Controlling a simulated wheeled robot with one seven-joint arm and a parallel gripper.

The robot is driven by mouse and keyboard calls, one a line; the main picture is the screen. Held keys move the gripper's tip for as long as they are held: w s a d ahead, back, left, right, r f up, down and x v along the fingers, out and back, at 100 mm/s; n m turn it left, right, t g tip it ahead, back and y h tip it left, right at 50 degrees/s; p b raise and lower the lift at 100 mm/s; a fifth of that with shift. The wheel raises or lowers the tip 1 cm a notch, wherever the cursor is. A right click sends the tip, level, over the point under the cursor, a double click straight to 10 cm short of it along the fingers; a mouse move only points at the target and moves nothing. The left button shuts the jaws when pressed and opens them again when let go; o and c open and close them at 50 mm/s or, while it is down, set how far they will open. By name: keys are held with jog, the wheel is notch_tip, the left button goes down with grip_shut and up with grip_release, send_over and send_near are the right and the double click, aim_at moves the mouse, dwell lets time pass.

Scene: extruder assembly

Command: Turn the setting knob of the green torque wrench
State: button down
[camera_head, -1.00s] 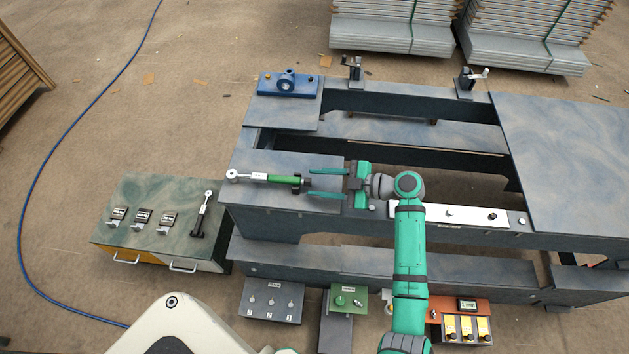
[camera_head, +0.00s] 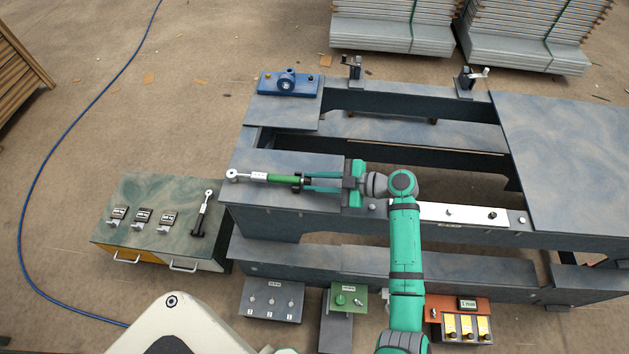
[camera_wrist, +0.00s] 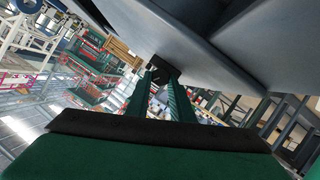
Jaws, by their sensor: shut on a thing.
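The green torque wrench (camera_head: 276,178) lies on the left part of the grey workbench top (camera_head: 300,160), its round silver head pointing left. Its dark setting knob (camera_head: 305,181) is at the right end. My gripper (camera_head: 312,182) comes in from the right, with its two green fingers closed around the knob end. In the wrist view, the fingers (camera_wrist: 161,90) close on a small black part at their tips. The wrench body is hidden in the wrist view.
A blue fixture (camera_head: 288,84) sits at the bench's back left. Control boxes, including a green one (camera_head: 347,298), stand along the front. The frame has open gaps.

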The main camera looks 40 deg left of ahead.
jog(key=shift+m, duration=0.3)
jog(key=shift+w+a+r+m+g+h, duration=0.1)
jog(key=shift+w+a+m+g+h, duration=0.1)
jog(key=shift+m+g+h, duration=0.6)
jog(key=m+g, duration=0.1)
jog(key=m, duration=0.2)
jog(key=shift+w+a+g+h, duration=0.15)
jog(key=shift+w+g+h, duration=0.15)
jog(key=shift+g, duration=0.1)
jog(key=m, duration=0.1)
jog(key=m+g, duration=0.1)
jog(key=shift+w+a+m+h, duration=0.1)
jog(key=shift+w+m+h, duration=0.05)
jog(key=shift+m+h, duration=0.2)
jog(key=shift+w+f+m+g, duration=0.1)
jog(key=shift+f+m+g, duration=0.05)
jog(key=shift+m+g, duration=0.45)
jog(key=shift+w+f+m+g, duration=0.1)
jog(key=shift+m+g, duration=0.3)
jog(key=shift+m, duration=0.35)
jog(key=c, duration=1.5)
grip_release()
jog(key=shift+c, duration=0.2)
